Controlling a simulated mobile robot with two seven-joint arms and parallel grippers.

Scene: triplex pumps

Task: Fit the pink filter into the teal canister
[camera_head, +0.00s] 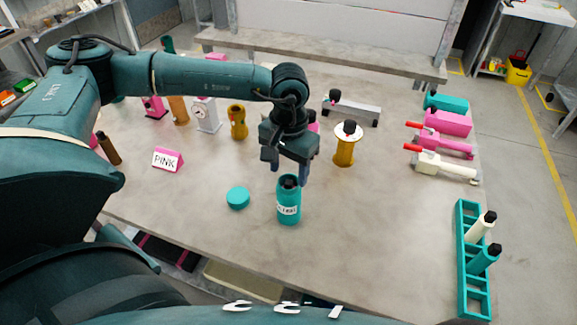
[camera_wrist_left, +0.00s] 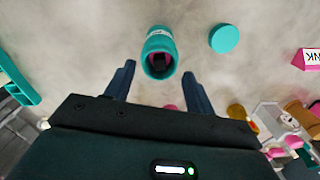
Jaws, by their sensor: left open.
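The teal canister (camera_head: 289,212) stands upright and uncapped on the table, with a white label on its front. In the left wrist view the canister (camera_wrist_left: 158,36) shows its open mouth. Inside it is the pink filter (camera_wrist_left: 152,69), seen as a pink ring around a dark top; its depth is hidden. My left gripper (camera_head: 288,170) is open just above and behind the canister. In the left wrist view its fingers (camera_wrist_left: 159,72) are spread on either side of the mouth, holding nothing. My right gripper is not in view.
A teal lid (camera_head: 238,197) lies left of the canister, near a PINK sign (camera_head: 168,159). A yellow spool-like part (camera_head: 346,146) stands to the right. A teal rack (camera_head: 467,265) at the right edge holds cream and teal filters. Table between canister and rack is clear.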

